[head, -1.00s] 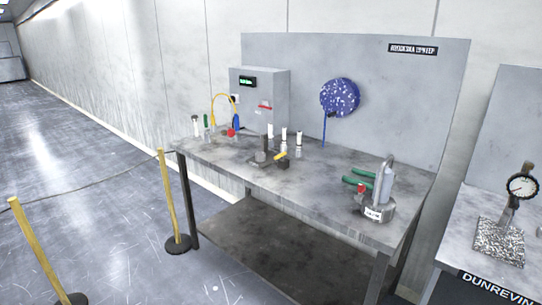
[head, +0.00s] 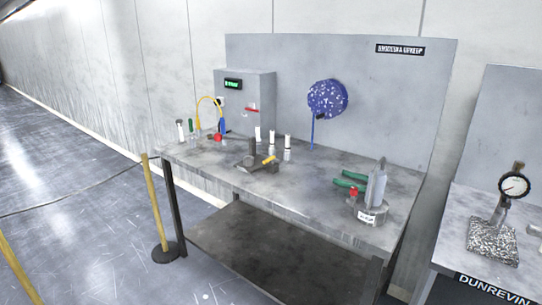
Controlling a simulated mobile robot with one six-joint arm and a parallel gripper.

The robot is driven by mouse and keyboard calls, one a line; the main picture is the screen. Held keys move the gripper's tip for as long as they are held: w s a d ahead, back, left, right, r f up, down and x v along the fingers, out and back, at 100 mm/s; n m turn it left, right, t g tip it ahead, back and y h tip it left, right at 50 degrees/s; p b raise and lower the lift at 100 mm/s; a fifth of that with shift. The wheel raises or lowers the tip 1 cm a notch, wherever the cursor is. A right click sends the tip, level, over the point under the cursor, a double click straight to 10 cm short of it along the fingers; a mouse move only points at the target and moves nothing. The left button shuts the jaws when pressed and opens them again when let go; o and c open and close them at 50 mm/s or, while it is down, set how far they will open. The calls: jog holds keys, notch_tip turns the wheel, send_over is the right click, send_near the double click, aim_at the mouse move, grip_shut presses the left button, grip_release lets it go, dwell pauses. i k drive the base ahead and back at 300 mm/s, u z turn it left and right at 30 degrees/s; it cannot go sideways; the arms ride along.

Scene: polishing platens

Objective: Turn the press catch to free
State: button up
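No part is clearly readable as the press catch from this distance. A grey upright device (head: 374,200) with green handles (head: 348,182), a small red part (head: 353,192) and a white label stands on the right end of the workbench (head: 330,196). A low dark fixture (head: 249,160) with a yellow-handled lever (head: 268,160) stands mid-bench. I cannot tell which of them carries the catch, or how it is turned. My gripper is not in view.
A grey control box (head: 246,98) with a green display and a blue speckled disc (head: 327,98) are at the bench's back. Several white-capped cylinders stand mid-bench. A rope barrier post (head: 156,205) is at the front left. A dial gauge (head: 514,186) stands on the right table.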

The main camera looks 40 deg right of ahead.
aim_at(272, 158)
jog(key=i, duration=0.85)
jog(key=u, duration=0.05)
